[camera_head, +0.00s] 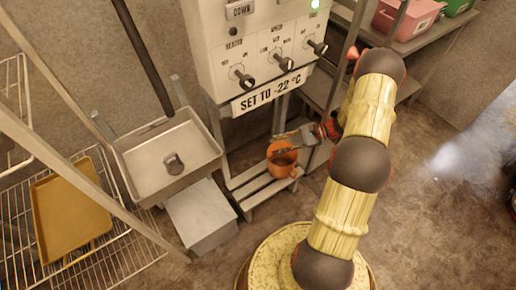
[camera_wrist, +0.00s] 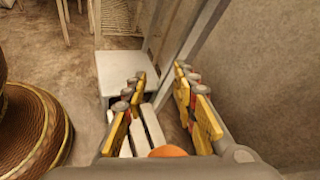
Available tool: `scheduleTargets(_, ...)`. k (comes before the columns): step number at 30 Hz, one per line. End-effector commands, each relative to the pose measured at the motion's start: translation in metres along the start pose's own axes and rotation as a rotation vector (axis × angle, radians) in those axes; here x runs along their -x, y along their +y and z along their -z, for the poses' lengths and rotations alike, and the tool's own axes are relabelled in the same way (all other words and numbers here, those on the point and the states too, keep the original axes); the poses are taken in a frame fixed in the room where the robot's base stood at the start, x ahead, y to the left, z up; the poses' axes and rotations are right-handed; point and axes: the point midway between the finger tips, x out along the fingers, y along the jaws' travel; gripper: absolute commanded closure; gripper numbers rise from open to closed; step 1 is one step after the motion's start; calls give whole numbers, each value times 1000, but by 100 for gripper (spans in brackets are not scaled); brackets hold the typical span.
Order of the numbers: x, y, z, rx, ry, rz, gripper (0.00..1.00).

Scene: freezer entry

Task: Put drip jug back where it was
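The orange drip jug (camera_head: 284,167) stands upright on a low slatted rack below the control panel, its open top facing up and its handle on the right. Whether a finger touches the jug is hidden.
The slatted rack (camera_head: 247,190) is bare left of the jug. A steel sink (camera_head: 150,158) and a grey box (camera_head: 201,212) stand to its left. The control panel (camera_head: 253,40) hangs above. A wire rack holds a yellow tray (camera_head: 72,218) at far left.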

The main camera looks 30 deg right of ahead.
Motion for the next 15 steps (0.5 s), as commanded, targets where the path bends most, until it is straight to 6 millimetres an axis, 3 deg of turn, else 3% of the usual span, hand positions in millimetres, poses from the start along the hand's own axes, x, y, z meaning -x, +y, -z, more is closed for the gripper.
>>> scheduleTargets(1, -5, -4, -28, 49, 17, -62, 72)
scheduleTargets(6, -17, 2, -106, 200, 77, -251, 72)
scheduleTargets(15, -22, 17, -221, 534, 227, -534, 72)
